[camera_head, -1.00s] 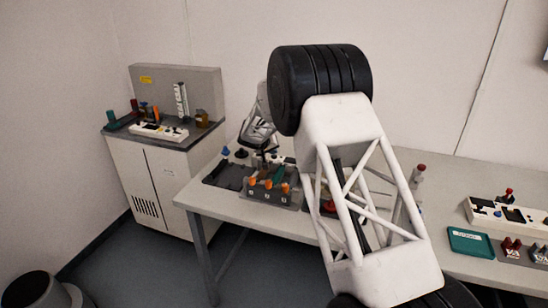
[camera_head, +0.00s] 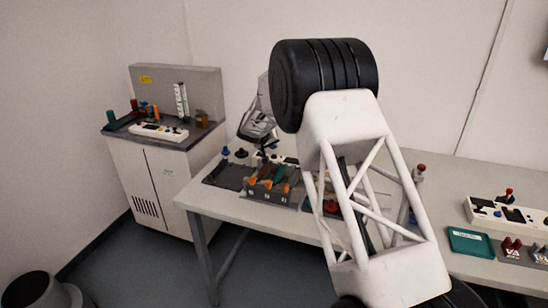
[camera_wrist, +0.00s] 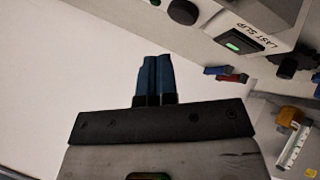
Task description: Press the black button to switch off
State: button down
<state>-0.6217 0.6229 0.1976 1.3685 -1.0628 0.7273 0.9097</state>
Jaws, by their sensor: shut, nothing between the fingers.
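My gripper (camera_wrist: 154,80) has two blue fingers pressed together, with nothing between them. In the wrist view, a round black knob or button (camera_wrist: 183,11) sits on a pale device at the top edge, ahead and to the right of the fingertips and apart from them. I cannot tell for sure whether it is the task's black button. To its right is a small green-lit display (camera_wrist: 240,42) beside the words "LAST SLIP". In the head view, my wrist hangs over the pale device (camera_head: 290,161) behind the orange-handled unit; my fingertips there are too small to make out.
The grey unit with orange levers (camera_head: 268,192) stands at the table's front left. A dark tray (camera_head: 225,174) lies left of it. A green tray (camera_head: 470,241) and a white panel (camera_head: 510,216) are at the right. Small blue and red levers (camera_wrist: 235,78) show in the wrist view.

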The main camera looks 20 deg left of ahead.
aim_at(273, 156)
jog(key=shift+r, duration=1.65)
jog(key=shift+d+r, duration=0.15)
jog(key=s+d+r+m+g, duration=0.1)
jog(key=s+d+r, duration=0.45)
jog(key=d, duration=0.45)
jog(key=s+d+r+m+g, duration=0.1)
jog(key=s+d+r, duration=0.4)
jog(key=d, duration=0.5)
jog(key=s+d+r+m+g, duration=0.1)
jog(key=s+d+r, duration=0.4)
jog(key=d, duration=0.4)
jog(key=s+d+r+g, duration=0.1)
jog(key=s+d+r, duration=0.2)
jog(key=s+d, duration=0.5)
jog(key=s+d+r+g, duration=0.1)
jog(key=s+d+r, duration=0.2)
jog(key=s+d, duration=0.45)
jog(key=s+d+f+m+y, duration=0.1)
jog(key=s+d+f, duration=0.1)
jog(key=s, duration=0.9)
jog(key=s+d+f, duration=0.2)
jog(key=s+d, duration=0.3)
jog(key=s, duration=0.6)
jog(key=s+d+f+m+g+y, duration=0.1)
jog(key=s+d+f, duration=0.1)
jog(key=s, duration=1)
jog(key=shift+d+m+y, duration=0.3)
jog(key=shift+d, duration=0.55)
